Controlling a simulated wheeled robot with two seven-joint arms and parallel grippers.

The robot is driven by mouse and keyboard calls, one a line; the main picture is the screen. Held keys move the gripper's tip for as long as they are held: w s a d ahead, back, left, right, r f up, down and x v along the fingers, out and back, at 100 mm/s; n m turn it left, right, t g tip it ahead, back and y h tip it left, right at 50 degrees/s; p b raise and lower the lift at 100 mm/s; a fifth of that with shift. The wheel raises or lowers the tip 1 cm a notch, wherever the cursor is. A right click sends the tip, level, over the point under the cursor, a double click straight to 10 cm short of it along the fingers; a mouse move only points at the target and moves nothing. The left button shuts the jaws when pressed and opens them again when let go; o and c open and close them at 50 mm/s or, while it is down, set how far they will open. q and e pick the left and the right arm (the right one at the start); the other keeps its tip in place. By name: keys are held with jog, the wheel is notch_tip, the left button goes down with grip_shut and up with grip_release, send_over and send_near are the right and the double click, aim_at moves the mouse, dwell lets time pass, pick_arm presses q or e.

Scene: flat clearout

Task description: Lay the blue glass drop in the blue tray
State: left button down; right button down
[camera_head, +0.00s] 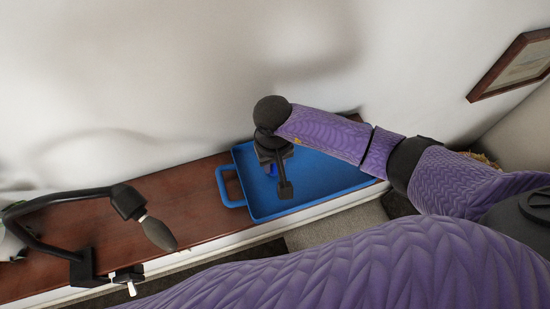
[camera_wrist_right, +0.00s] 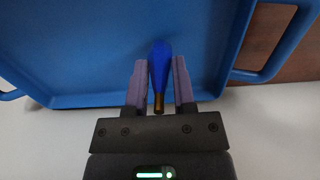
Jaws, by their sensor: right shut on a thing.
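The blue glass drop (camera_wrist_right: 160,66) is a slim blue teardrop with a gold-brown end. My right gripper (camera_wrist_right: 159,80) is shut on it, one finger on each side. In the head view a bit of the drop (camera_head: 272,170) shows beside the dark fingers of the right gripper (camera_head: 278,180). The blue tray (camera_head: 330,172) lies on the brown wooden top, and the gripper is over its left part. The tray also fills much of the right wrist view (camera_wrist_right: 80,50). I cannot tell whether the drop touches the tray floor. My left gripper is not in view.
A black bent-arm lamp (camera_head: 60,197) with a dark bulb-shaped end (camera_head: 158,233) stands left of the tray. The wooden top (camera_head: 190,205) between them is clear. A white wall runs behind, with a framed picture (camera_head: 515,66) at right.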

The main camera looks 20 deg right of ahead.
jog(key=shift+s, duration=0.1)
jog(key=shift+f, duration=0.15)
jog(key=shift+c, duration=2.2)
grip_release()
jog(key=shift+r, duration=0.35)
notch_tip(320, 180, up, 11)
jog(key=shift+f+b, duration=0.1)
jog(key=shift+b, duration=1.05)
jog(key=shift+r, duration=0.5)
